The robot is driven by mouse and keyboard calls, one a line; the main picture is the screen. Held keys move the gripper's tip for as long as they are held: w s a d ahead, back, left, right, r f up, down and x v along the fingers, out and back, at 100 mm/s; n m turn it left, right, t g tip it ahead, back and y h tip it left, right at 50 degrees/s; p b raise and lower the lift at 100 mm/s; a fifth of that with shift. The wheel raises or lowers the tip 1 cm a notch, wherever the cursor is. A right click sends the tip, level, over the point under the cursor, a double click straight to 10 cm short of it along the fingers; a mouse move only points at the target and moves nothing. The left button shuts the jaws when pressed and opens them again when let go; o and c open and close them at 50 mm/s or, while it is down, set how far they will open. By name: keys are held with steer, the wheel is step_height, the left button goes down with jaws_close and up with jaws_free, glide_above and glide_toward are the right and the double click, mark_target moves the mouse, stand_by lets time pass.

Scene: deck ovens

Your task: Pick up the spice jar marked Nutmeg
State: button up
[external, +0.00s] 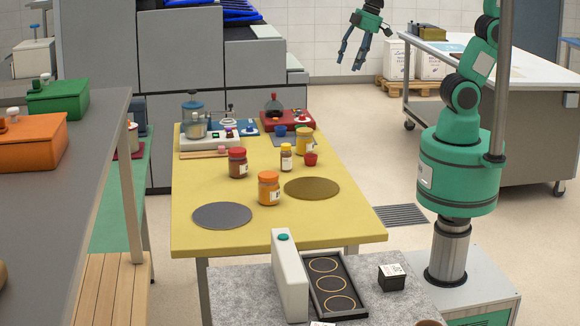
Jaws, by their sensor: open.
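Several jars with small white labels stand upright on the yellow table. The labels are too small to read, so I cannot tell which is Nutmeg. My gripper (351,54) is open and empty, with its fingers pointing down. It is raised in the air beyond the table's far right end in the picture, apart from all the jars.
A red cup (311,159) stands close to the jars. A grey round mat (222,215) and a brown one (312,188) lie bare on the yellow table (205,185). Appliances (209,132) fill its far end. A black tray (337,286) lies on the nearer grey counter.

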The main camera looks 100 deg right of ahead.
steer(key=w+d+f+g, duration=0.1)
steer(key=w+d+f, duration=0.1)
steer(key=w+f, duration=0.5)
steer(key=g+p, duration=0.2)
steer(key=g, duration=0.1)
glide_above(286, 144)
steer(key=f, duration=1.7)
steer(key=shift+w+a, duration=0.2)
steer(key=shift+f+b, duration=1.05)
steer(key=shift+f, duration=3.25)
steer(key=shift+f, duration=0.1)
steer(key=shift+s+a+f+b, duration=0.1)
steer(key=shift+f+b, duration=0.3)
steer(key=shift+f, duration=0.85)
steer(key=shift+s+f+b, duration=0.1)
steer(key=shift+f+b, duration=0.3)
steer(key=shift+f, duration=0.85)
